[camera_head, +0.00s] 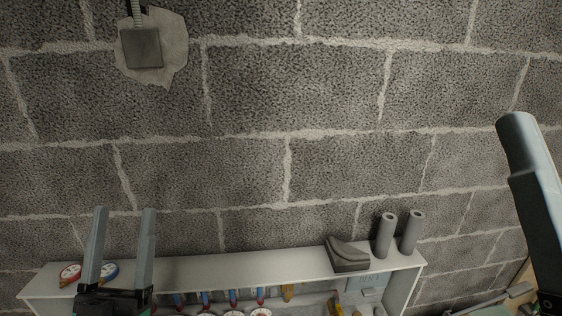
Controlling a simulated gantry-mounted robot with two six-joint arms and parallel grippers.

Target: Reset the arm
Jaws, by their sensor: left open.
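My left gripper (124,212) is at the lower left of the head view. Its two long grey fingers point up and stand well apart, with nothing between them. It is in front of the left end of a white shelf unit (230,268), and the wall shows between the fingers. A pale, rounded arm part of mine (535,190) rises at the right edge. My right gripper does not show.
Several small coloured items fill the shelf below. A square box (141,47) is on the block wall, which is otherwise bare.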

